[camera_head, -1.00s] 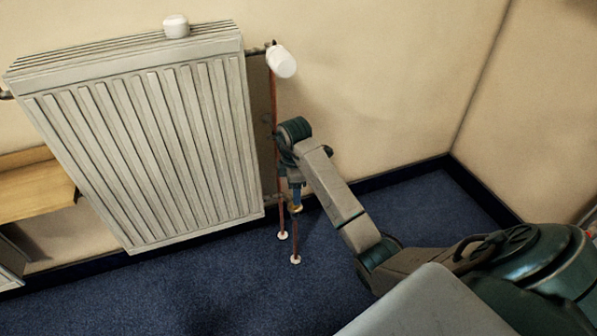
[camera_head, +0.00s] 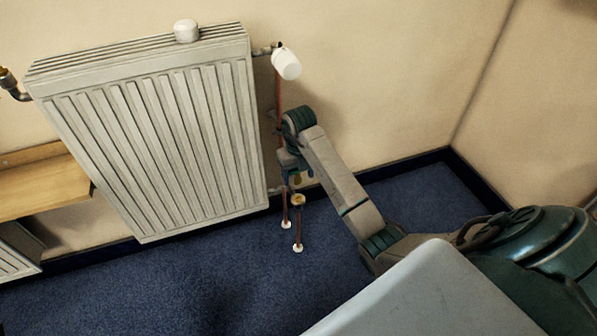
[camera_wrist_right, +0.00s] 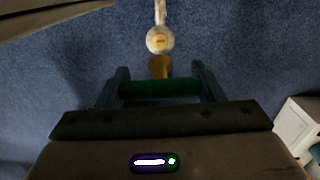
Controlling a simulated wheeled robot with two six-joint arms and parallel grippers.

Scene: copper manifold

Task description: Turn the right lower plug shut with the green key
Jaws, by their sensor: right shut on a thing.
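My right gripper (camera_head: 292,178) is beside the lower right corner of the radiator, above the brass-topped plug (camera_head: 298,199). In the right wrist view it is shut on the green key (camera_wrist_right: 160,88), whose green bar lies across between the two fingers. The key's brass bit points at the round brass face of the plug (camera_wrist_right: 160,40). The bit looks apart from the plug, with a small gap between them. The plug sits on a copper pipe that rises from a white floor collar. My left gripper is out of view.
The white radiator (camera_head: 160,140) hangs on the wall to the left of the gripper. A white valve head (camera_head: 286,63) is at its upper right, and a copper pipe (camera_head: 279,95) drops from there. A wooden shelf (camera_head: 45,180) is at left. Blue carpet (camera_head: 200,280) lies open in front.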

